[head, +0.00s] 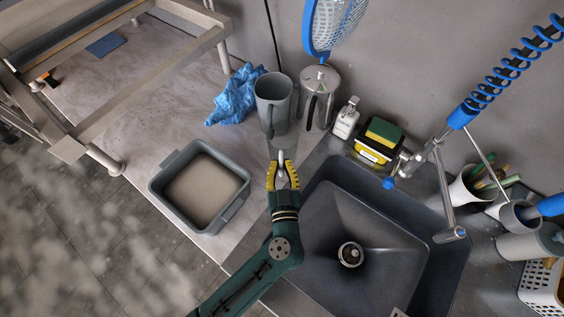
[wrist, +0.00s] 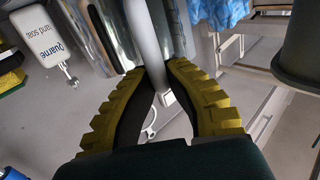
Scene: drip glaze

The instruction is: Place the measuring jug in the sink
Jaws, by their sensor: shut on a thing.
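The measuring jug (head: 273,92), a tall grey vessel with a handle on its near side, appears upright at the back of the counter, left of the sink (head: 335,225). My gripper (head: 282,160) is just in front of it, with yellow ribbed fingers. In the wrist view the fingers (wrist: 157,80) close around a light grey bar, which looks like the jug's handle (wrist: 147,40). The jug's base is partly hidden, so I cannot tell whether it touches the counter. The dark sink basin is empty, with a round drain, right of my gripper.
A metal press pot (head: 322,88) stands close right of the jug, then a soap bottle (head: 346,118) and sponges (head: 383,132). A blue cloth (head: 236,97) lies left. A grey tub (head: 170,200) stands front left. A tap (head: 446,190) overhangs the sink's right side.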

